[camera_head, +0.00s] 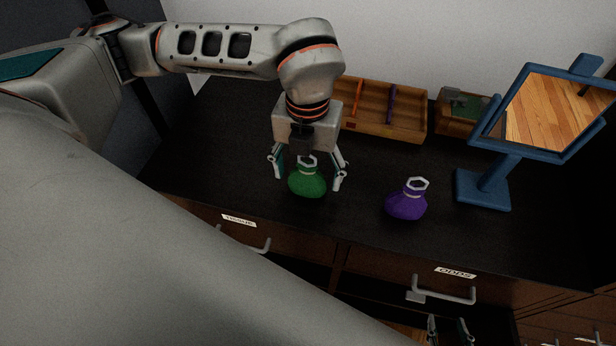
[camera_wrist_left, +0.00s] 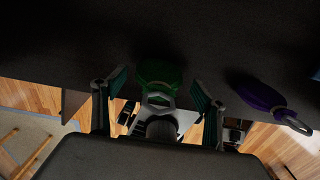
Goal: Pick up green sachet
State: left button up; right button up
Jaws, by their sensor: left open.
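The green sachet (camera_head: 307,182) stands on the dark desk top, its pale ring-shaped neck up. My left gripper (camera_head: 308,176) points down over it, open, with one finger on each side. In the left wrist view the green sachet (camera_wrist_left: 158,73) lies between the two spread fingers (camera_wrist_left: 158,92), with a visible gap on both sides. My right gripper (camera_head: 449,328) shows only partly at the bottom edge of the head view, below the desk front, its two fingers apart and nothing seen between them.
A purple sachet (camera_head: 406,203) stands to the right of the green one, also in the left wrist view (camera_wrist_left: 257,91). A wooden tray (camera_head: 384,132) lies behind the gripper. A blue-framed mirror (camera_head: 484,190) stands at right. Labelled drawers with handles (camera_head: 443,292) line the desk front.

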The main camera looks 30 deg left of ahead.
aim_at(306, 183)
pick_arm(q)
jog(key=shift+s+f, duration=0.25)
jog(key=shift+f, duration=1.25)
jog(key=shift+w, duration=0.1)
jog(key=c, duration=1.2)
pick_arm(e)
jog(key=shift+w+r, duration=0.3)
jog(key=shift+w, duration=0.25)
pick_arm(q)
jog(key=shift+r, duration=0.45)
notch_tip(306, 183, up, 19)
jog(key=shift+r+p, duration=0.1)
jog(key=shift+p, duration=0.7)
pick_arm(e)
jog(key=shift+s+a+r, duration=0.25)
jog(key=shift+s+r, duration=0.05)
jog(key=shift+r, duration=0.15)
